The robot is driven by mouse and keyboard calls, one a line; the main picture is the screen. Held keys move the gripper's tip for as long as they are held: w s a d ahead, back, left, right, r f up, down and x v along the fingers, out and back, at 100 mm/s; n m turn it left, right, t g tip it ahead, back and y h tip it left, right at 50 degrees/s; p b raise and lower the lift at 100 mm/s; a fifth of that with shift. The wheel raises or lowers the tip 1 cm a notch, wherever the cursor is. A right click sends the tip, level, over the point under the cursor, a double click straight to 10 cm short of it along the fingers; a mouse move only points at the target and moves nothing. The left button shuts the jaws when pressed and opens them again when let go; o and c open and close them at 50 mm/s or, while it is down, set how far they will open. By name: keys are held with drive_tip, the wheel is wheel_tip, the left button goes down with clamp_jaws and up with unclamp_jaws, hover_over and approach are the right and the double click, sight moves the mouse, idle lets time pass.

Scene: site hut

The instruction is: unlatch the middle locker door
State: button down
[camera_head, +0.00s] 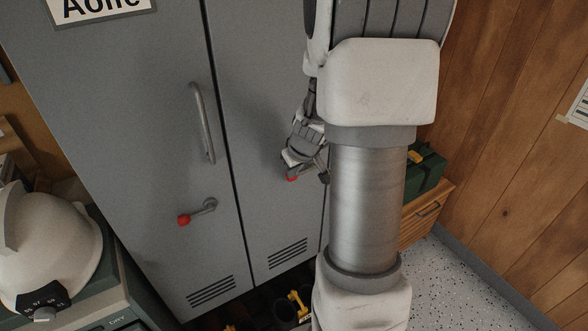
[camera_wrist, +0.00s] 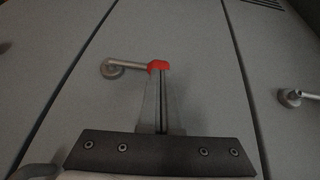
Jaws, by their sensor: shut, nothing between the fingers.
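The grey middle locker door (camera_head: 258,110) is closed in line with the left door, and my arm hides its right part in the head view. Its latch lever has a red knob (camera_head: 292,179) beside my gripper (camera_head: 304,168). In the wrist view the lever (camera_wrist: 125,64) runs from a round pivot at left to the red knob (camera_wrist: 158,67) at right. The fingers of my gripper (camera_wrist: 160,82) are shut and empty, their tips at the knob. I cannot tell whether they touch it or stop just in front.
The left locker door (camera_head: 150,140) has a bar handle (camera_head: 203,122) and its own red-knobbed latch (camera_head: 184,219). A green case (camera_head: 430,172) stands on a wooden cabinet at right. Speckled floor (camera_head: 460,285) is clear at lower right.

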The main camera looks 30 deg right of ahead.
sight(290, 180)
drive_tip(key=shift+a, duration=0.1)
drive_tip(key=f+h+p, duration=0.1)
drive_tip(key=p, duration=0.1)
drive_tip(key=a+f+n+h+p, duration=0.1)
drive_tip(key=h+p, duration=0.1)
drive_tip(key=shift+f+h+p, duration=0.3)
drive_tip(key=shift+f, duration=0.1)
drive_tip(key=d+f+n+t+h+b, duration=0.1)
drive_tip(key=f+h+b, duration=0.2)
drive_tip(key=h+b, duration=0.1)
drive_tip(key=d+f+n+h+b, duration=0.2)
drive_tip(key=f+h+b, duration=0.1)
drive_tip(key=h+b, duration=0.1)
drive_tip(key=d+f+n+t+h+b, duration=0.1)
drive_tip(key=d+f+h+b, duration=0.1)
drive_tip(key=f+h+b, duration=0.1)
drive_tip(key=shift+s+d+n+t+h+b, duration=0.1)
drive_tip(key=shift+n+t+h+b, duration=0.25)
drive_tip(key=shift+h+b, duration=0.7)
drive_tip(key=shift+r+b, duration=0.2)
drive_tip(key=shift+b, duration=0.15)
